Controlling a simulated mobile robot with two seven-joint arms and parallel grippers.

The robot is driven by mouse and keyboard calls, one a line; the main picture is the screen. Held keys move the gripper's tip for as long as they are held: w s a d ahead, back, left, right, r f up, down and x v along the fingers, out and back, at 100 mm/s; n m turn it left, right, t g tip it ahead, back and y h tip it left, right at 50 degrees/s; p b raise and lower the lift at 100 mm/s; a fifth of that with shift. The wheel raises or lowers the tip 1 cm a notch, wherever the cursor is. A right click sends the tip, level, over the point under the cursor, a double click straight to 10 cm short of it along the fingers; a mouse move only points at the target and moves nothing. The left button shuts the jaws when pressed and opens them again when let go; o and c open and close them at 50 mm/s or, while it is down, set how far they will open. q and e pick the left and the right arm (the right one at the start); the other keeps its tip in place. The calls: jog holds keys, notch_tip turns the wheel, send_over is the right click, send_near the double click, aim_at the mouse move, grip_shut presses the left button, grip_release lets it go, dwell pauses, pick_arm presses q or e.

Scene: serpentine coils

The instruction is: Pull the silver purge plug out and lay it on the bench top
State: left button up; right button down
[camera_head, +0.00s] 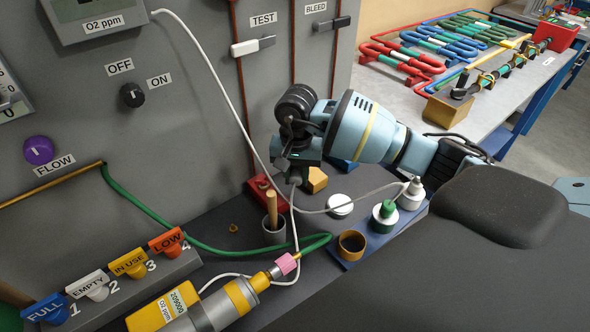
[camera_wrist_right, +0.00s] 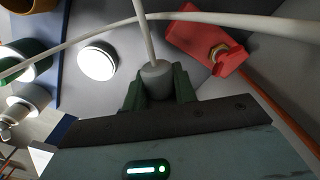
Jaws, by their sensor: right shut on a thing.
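My right gripper (camera_head: 297,165) reaches in from the right above the grey bench top (camera_head: 350,182). It is shut on a small grey fitting (camera_head: 295,179) with a thin white tube on it. In the right wrist view the fitting (camera_wrist_right: 156,80) sits between the green fingers (camera_wrist_right: 157,86), with the tube leading away from it. I cannot tell whether a silver purge plug is in view. A silver cylinder with a yellow band (camera_head: 240,296) lies at the front, with a pink collar (camera_head: 286,264) at its end. My left gripper is not in view.
A red block (camera_head: 262,187) and a grey cup with a wooden handle (camera_head: 273,232) stand by the panel. A blue tray (camera_head: 372,246) holds a brown cup (camera_head: 351,245) and green and white fittings. White and green hoses cross the bench.

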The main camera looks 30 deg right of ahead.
jog(key=shift+f+b, duration=0.65)
jog(key=shift+f, duration=1.55)
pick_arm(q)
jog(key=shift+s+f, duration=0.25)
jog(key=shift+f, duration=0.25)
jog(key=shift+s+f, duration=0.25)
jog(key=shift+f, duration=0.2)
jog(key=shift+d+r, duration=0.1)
pick_arm(e)
jog(key=c, duration=1)
grip_release()
jog(key=shift+c, duration=0.2)
